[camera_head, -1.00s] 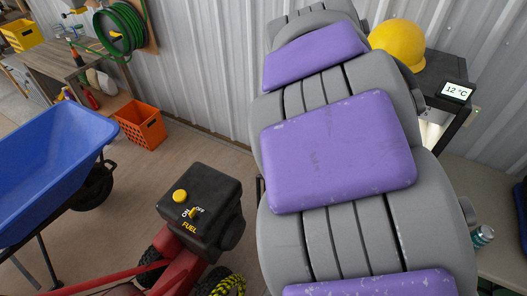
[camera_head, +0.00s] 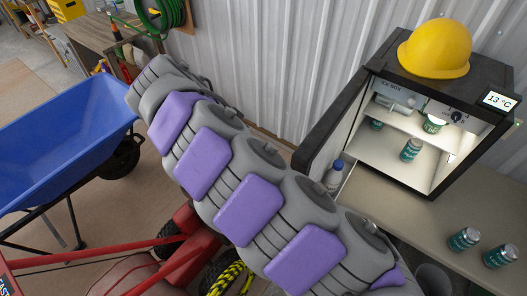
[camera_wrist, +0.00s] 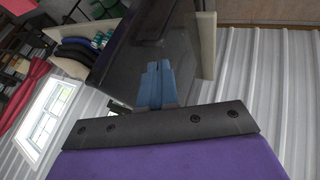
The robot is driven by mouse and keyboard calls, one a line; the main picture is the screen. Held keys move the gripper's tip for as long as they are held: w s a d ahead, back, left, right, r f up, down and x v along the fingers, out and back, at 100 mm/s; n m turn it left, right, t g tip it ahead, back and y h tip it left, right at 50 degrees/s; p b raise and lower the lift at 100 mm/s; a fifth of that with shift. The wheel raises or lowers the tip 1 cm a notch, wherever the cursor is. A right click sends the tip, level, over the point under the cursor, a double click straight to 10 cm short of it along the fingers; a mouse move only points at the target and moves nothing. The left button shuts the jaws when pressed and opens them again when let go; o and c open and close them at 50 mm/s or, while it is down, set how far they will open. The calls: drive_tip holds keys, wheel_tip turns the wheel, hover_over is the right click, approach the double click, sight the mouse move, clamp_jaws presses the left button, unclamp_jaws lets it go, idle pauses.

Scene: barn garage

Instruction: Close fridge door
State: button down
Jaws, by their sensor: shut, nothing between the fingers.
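The small black fridge (camera_head: 483,78) stands on a bench at the right of the head view. Its door (camera_head: 338,108) is open, swung out on the left side, and the lit white interior shows. Inside are several cans, one on the lower shelf (camera_head: 411,149). A blue-capped bottle (camera_head: 333,176) stands by the door's inner side. In the wrist view, my gripper (camera_wrist: 157,84) has its blue fingers shut and empty, in front of a dark panel that looks like the door. I cannot tell whether they touch it. The head view does not show my gripper.
A yellow hard hat (camera_head: 435,48) sits on the fridge, beside a 13 °C display (camera_head: 499,101). Two cans (camera_head: 464,239) (camera_head: 500,256) stand on the bench in front. A blue wheelbarrow (camera_head: 60,135) and a red machine (camera_head: 150,270) are at the left.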

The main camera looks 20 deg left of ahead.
drive_tip(key=w+d+f+b, duration=0.1)
drive_tip(key=d+f, duration=0.6)
drive_tip(key=d, duration=0.2)
drive_tip(key=shift+w+f+b, duration=0.2)
drive_tip(key=shift+f+b, duration=0.05)
drive_tip(key=shift+b, duration=0.1)
drive_tip(key=shift+d, duration=0.15)
idle(0.4)
